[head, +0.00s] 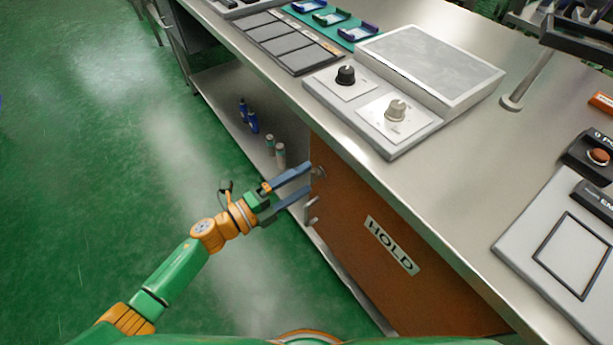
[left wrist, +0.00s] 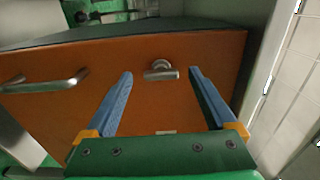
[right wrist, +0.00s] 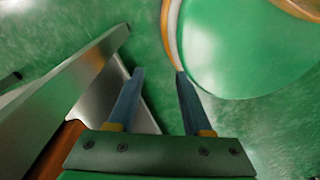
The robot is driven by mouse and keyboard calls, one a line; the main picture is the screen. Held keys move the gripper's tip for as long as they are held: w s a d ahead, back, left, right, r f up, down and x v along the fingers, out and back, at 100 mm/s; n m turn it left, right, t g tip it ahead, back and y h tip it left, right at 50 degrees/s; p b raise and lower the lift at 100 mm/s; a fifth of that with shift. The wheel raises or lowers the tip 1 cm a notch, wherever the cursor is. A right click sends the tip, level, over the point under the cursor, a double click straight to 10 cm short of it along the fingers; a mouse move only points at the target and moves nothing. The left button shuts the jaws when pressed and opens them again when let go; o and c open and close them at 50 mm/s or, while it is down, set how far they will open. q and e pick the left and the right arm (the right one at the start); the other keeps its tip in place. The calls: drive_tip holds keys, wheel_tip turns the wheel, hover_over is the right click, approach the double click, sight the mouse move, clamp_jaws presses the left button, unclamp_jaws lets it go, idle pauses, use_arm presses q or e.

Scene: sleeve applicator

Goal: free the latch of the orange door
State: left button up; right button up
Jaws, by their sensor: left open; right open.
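The orange door (head: 345,215) with a HOLD label (head: 391,245) closes the front of the bench. Its small metal latch knob (head: 319,172) sits near the door's edge and also shows in the left wrist view (left wrist: 160,71). A bar handle (head: 311,211) is beside it, at the left in the left wrist view (left wrist: 45,83). My left gripper (head: 307,178) is open in front of the door. In the left wrist view the latch appears between its fingertips; contact cannot be told. My right gripper (right wrist: 160,72) is open and empty, outside the head view.
The steel bench top (head: 450,190) overhangs the door. On it are a box with two knobs (head: 385,110), dark trays (head: 285,42) and a grey panel (head: 565,250). Small bottles (head: 250,118) stand on the open shelf beside the door. The green floor (head: 90,150) is clear at left.

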use_arm(q)
drive_tip(key=v, duration=0.5)
drive_tip(key=shift+s+a, duration=0.1)
drive_tip(key=shift+a, duration=0.05)
